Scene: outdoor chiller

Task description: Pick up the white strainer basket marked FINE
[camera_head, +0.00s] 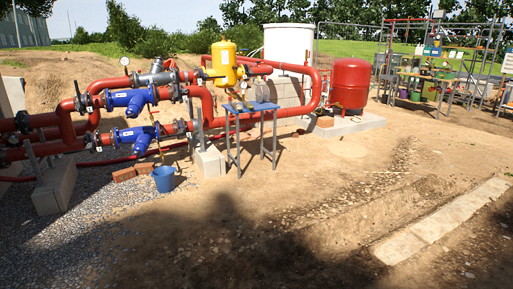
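I cannot make out a white strainer basket marked FINE in the head view. A small blue table (252,107) stands in front of the red pipework. Small items seem to lie on its top, but they are too small to identify. Blue strainer-like pipe fittings (131,99) sit in the red pipes at the left. Neither of my grippers is in view.
A blue bucket (164,179) stands on gravel beside bricks (124,174). A red tank (350,83) stands on a concrete pad. A cluttered shelf and workbench area (440,75) is at the far right. A pale slab strip (440,222) crosses the otherwise open dirt ground.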

